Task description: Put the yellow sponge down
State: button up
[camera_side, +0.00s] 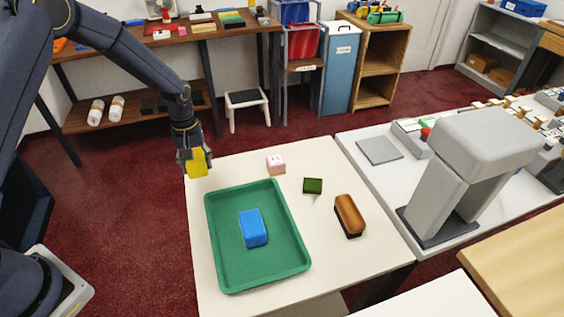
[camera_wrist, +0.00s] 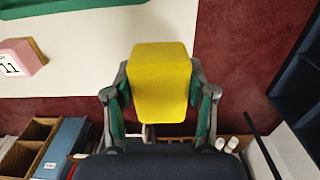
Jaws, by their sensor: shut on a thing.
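The yellow sponge (camera_side: 198,163) is held in my gripper (camera_side: 193,160) near the far left corner of the white table (camera_side: 235,165). In the wrist view the yellow sponge (camera_wrist: 160,85) sits between the two fingers of my gripper (camera_wrist: 160,97), which are shut on its sides. Red floor shows behind the sponge there, and the table edge is close by. In the side view I cannot tell exactly how high the sponge is above the table.
A green tray (camera_side: 214,262) holds a blue block (camera_side: 253,228). A pink block (camera_side: 276,165), marked 11 in the wrist view (camera_wrist: 22,57), a dark green block (camera_side: 313,186) and a brown brush (camera_side: 349,215) stand nearby. A grey machine (camera_side: 470,165) is right. Table is bare between them.

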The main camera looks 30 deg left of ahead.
aim_at(209, 181)
jog(key=w+f, duration=0.2)
jog(key=f, duration=0.1)
jog(key=shift+w, duration=0.3)
jog(key=shift+w+f, duration=0.1)
jog(key=shift+f, duration=1.5)
jog(key=shift+f, duration=0.15)
jog(key=o, duration=0.9)
